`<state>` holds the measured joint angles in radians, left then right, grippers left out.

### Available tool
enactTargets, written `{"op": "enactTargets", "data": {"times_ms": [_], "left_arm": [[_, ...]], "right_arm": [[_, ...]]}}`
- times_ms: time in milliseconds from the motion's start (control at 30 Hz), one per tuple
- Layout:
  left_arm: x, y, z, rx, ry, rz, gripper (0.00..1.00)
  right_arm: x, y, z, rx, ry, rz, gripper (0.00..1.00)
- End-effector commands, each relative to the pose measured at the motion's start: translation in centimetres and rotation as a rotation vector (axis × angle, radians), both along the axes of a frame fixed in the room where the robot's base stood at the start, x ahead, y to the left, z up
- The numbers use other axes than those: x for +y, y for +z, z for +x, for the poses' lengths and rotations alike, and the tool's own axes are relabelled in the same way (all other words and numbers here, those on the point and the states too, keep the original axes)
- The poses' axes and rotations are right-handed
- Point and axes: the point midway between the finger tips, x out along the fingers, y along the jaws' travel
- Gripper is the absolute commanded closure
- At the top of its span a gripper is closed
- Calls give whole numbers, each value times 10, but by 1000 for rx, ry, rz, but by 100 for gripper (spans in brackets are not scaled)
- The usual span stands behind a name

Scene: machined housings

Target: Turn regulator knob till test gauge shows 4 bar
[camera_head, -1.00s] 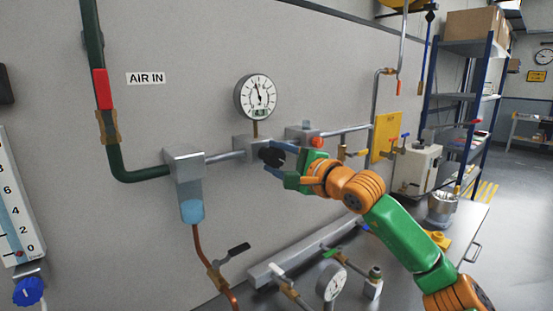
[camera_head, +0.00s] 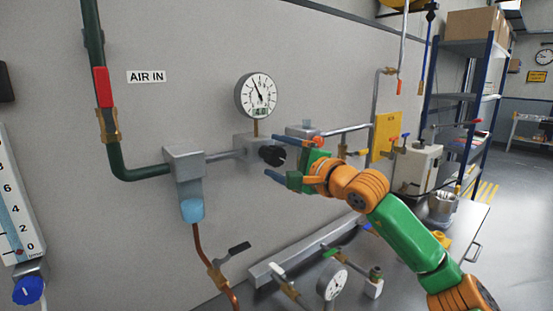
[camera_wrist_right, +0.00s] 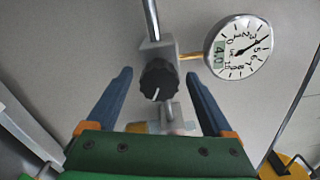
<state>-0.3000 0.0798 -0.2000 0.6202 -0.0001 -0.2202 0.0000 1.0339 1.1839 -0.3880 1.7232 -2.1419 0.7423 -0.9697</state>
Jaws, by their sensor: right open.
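The black regulator knob (camera_head: 272,156) sticks out of the grey regulator body (camera_head: 247,146) on the wall pipe. The wrist view shows the knob (camera_wrist_right: 158,80) face-on, with a white line mark pointing down and slightly left. The round white test gauge (camera_head: 256,95) stands above the regulator. In the wrist view the gauge's (camera_wrist_right: 238,47) small green display appears to read 4.0, with the needle toward the upper right of the dial. My right gripper (camera_head: 270,155) is open, its blue fingers on either side of the knob with gaps. My left gripper is out of view.
A filter bowl (camera_head: 191,209) hangs left of the regulator. A bench (camera_head: 365,265) below carries valves and another gauge (camera_head: 331,283).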

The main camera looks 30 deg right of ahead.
Motion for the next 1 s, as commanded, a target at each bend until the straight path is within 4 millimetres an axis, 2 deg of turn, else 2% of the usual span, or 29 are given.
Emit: {"op": "enactTargets", "data": {"times_ms": [33, 133, 233, 367, 800, 867, 1000], "left_arm": [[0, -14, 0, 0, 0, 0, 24], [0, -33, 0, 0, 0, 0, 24], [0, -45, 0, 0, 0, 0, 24], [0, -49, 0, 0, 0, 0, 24], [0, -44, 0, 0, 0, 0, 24], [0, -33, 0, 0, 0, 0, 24], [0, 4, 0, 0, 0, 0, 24]], "right_arm": [[-2, -7, -9, -4, -3, -5, 15], [-4, -10, -32, -2, -5, -7, 15], [-5, -9, -51, -1, -4, -6, 15], [-5, -4, -64, 0, -2, -3, 15], [-5, 2, -65, 0, -1, -2, 15], [-5, 13, -65, 0, -1, -2, 15], [-5, 49, -65, 0, -1, -2, 15]]}}
